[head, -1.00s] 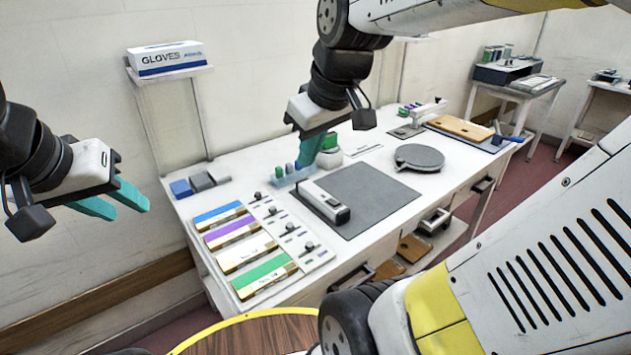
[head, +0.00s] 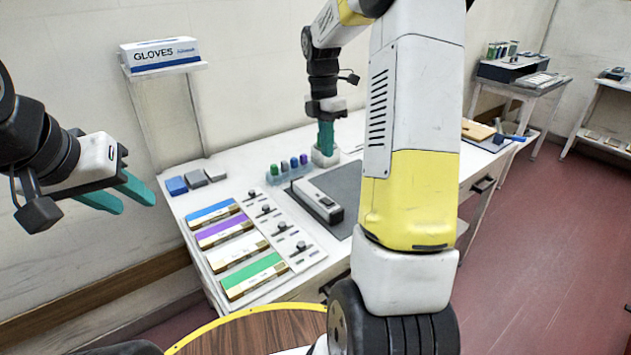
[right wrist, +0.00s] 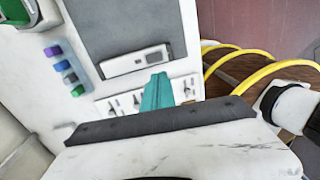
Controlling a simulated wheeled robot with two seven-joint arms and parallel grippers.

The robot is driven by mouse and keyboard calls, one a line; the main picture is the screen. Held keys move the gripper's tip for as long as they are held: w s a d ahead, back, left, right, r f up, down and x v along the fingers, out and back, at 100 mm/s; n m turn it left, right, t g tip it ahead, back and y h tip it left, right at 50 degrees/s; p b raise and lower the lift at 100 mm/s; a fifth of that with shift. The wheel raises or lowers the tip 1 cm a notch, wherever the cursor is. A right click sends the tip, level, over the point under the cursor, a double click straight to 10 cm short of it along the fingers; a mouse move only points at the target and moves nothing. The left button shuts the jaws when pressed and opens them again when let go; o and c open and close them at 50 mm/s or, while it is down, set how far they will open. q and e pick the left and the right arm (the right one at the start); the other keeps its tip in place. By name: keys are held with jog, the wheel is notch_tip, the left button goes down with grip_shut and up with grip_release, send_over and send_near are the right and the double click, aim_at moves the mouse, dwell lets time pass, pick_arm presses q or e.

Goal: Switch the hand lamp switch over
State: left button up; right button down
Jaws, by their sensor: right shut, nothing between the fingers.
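The hand lamp (head: 320,202) is a long white and grey body with a dark switch (head: 326,201) on its top. It lies on the grey mat, and it also shows in the right wrist view (right wrist: 125,65). My right gripper (head: 326,150) is shut and empty, pointing down behind the lamp, near the back of the bench. In the right wrist view its teal fingers (right wrist: 158,78) appear just below the lamp in the picture, apart from it as far as I can tell. My left gripper (head: 137,204) is open and empty, left of the bench.
The grey mat (head: 345,182) lies under the lamp. A rack of coloured vials (head: 289,168) stands behind it. A panel with several knobs (head: 283,227) and coloured strips (head: 250,272) lies left of it. My right arm hides the bench's right middle.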

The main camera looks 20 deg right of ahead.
aim_at(330, 203)
jog(key=shift+w+f, duration=0.1)
jog(key=shift+f, duration=0.05)
jog(key=f, duration=0.4)
jog(key=s+f, duration=0.1)
jog(key=f, duration=0.8)
jog(key=shift+s+d+f, duration=0.3)
jog(key=shift+d+f, duration=0.05)
jog(key=shift+f, duration=0.05)
jog(key=shift+f, duration=0.1)
jog(key=shift+s+f, duration=0.15)
jog(key=shift+w+a+r, duration=0.1)
jog(key=shift+w+a, duration=0.05)
jog(key=shift+w, duration=0.25)
jog(key=shift+w+a+r, duration=0.1)
jog(key=shift+w, duration=0.3)
jog(key=shift+r, duration=0.1)
